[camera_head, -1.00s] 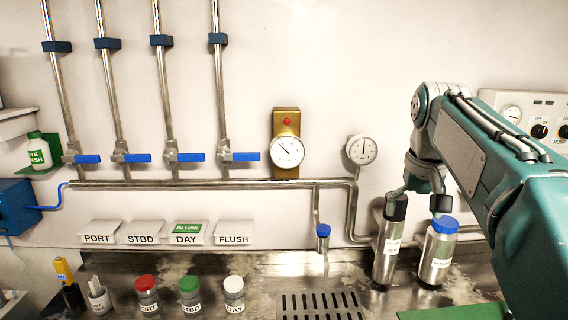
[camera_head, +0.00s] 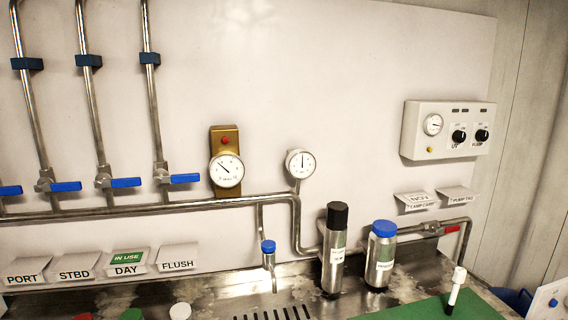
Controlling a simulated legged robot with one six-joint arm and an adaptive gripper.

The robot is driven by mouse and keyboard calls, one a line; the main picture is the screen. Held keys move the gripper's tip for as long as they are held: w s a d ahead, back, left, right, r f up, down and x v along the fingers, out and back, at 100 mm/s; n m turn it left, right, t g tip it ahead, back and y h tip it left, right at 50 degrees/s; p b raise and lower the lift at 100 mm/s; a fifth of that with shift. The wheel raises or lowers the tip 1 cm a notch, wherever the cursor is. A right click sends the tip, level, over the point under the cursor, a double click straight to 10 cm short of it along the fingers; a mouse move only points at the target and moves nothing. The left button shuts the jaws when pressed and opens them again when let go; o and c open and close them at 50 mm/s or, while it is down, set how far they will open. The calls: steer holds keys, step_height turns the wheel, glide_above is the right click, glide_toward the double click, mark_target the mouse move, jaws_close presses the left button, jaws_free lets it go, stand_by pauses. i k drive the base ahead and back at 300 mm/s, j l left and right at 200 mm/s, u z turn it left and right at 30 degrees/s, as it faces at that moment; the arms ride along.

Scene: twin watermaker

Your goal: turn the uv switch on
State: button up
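The control box (camera_head: 450,130) is mounted on the wall at the right. It has two black knobs side by side on its front. The left knob (camera_head: 459,136) has a small label under it that appears to read UV. The right knob (camera_head: 481,135) has a label that appears to read PUMP. The knobs' exact pointer positions are too small to tell. A round gauge (camera_head: 433,125) and a small yellow button (camera_head: 430,150) are on the box's left part. My gripper and arm are not in this view.
Below the box are wall tags (camera_head: 418,201) and a pipe with a red-handled valve (camera_head: 451,229). A black-capped cylinder (camera_head: 335,250) and a blue-capped cylinder (camera_head: 381,255) stand on the counter. The wall around the box is clear.

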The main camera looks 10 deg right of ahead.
mark_target(459, 136)
steer(key=z, duration=1.3)
